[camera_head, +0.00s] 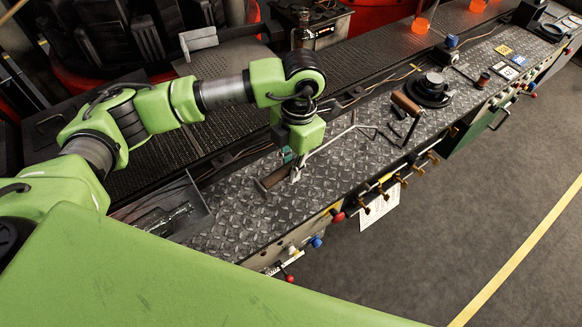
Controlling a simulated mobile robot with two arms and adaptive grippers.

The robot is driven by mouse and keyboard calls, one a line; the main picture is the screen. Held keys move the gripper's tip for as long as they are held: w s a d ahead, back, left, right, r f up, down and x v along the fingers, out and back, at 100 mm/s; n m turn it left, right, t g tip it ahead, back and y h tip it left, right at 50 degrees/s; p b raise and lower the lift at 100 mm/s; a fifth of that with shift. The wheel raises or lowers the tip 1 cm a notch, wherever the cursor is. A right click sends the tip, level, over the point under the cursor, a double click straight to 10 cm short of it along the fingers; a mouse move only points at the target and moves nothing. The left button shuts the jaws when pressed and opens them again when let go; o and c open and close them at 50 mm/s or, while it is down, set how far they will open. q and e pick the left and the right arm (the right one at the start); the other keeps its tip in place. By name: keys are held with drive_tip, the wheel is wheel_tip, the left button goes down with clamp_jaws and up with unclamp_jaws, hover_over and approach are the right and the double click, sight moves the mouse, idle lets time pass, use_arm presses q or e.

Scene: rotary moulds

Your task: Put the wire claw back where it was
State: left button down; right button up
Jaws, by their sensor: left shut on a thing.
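The wire claw (328,143) is a thin, light metal rod bent at its far end, in the head view. It runs from my left gripper (296,172) up and right over the diamond-plate bench top (240,210). My left gripper points down, close above the bench, and is shut on the claw near its lower left end. A dark brown bar (272,181), perhaps the claw's handle, lies by the fingertips. I cannot tell whether the claw touches the bench. My right gripper is not in view.
A metal tray (203,207) with a glass-like object stands left of the gripper. A brown-handled lever (406,104) and a black round fixture (430,88) stand farther right. Knobs and brass valves (385,190) line the front edge. Glowing orange glass (421,25) is at the back.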

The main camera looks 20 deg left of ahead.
use_arm(q)
drive_tip(key=shift+f+p, duration=0.3)
drive_tip(key=shift+f, duration=0.45)
drive_tip(key=shift+s+f, duration=0.1)
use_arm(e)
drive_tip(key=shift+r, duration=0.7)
use_arm(q)
drive_tip(key=shift+f+b, duration=0.2)
drive_tip(key=shift+b, duration=0.1)
drive_tip(key=c, duration=2)
unclamp_jaws()
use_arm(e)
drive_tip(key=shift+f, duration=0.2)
use_arm(q)
drive_tip(key=shift+r, duration=0.1)
